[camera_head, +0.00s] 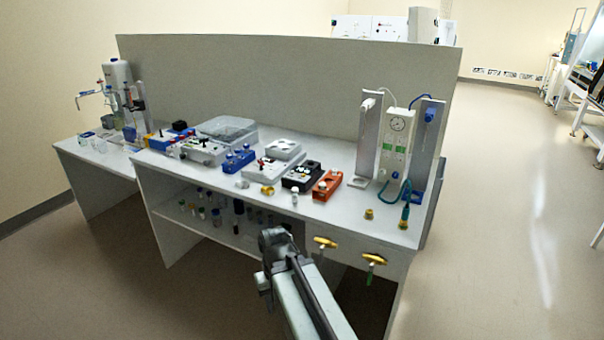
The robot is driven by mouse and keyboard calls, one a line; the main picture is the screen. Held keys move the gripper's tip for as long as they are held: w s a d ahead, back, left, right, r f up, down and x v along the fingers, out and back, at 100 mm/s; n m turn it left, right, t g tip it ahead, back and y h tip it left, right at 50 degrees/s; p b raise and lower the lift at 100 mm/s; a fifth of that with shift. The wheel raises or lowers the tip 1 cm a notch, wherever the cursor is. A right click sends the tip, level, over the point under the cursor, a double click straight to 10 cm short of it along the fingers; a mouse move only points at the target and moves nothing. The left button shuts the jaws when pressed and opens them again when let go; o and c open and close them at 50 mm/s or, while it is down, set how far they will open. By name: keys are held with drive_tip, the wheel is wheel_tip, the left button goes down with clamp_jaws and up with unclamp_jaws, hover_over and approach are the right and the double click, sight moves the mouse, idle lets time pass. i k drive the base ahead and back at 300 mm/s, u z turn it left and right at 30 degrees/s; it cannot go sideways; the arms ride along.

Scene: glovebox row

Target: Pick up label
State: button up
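I cannot make out a label for certain. A small green patch (388,147) on the white gauge unit at the right of the bench looks like a sticker, but it is too small to read. My gripper (272,238) is in front of the bench's front edge, below the bench top and apart from the items on it. Its fingers are dark and small here, so I cannot tell whether they are open or shut. I see nothing clearly held. My arm hides part of the lower shelf.
The white bench (340,212) carries an orange box (327,185), a black box (300,177), blue blocks (238,160) and a clear tray (227,128). Brass valves (373,259) stick out of its front. Vials stand on the shelf below. The floor (500,220) at right is clear.

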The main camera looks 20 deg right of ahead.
sight(263, 189)
drive_tip(key=u, duration=2.3)
drive_tip(key=i, duration=2.5)
drive_tip(key=z, duration=3.95)
drive_tip(key=i, duration=1.05)
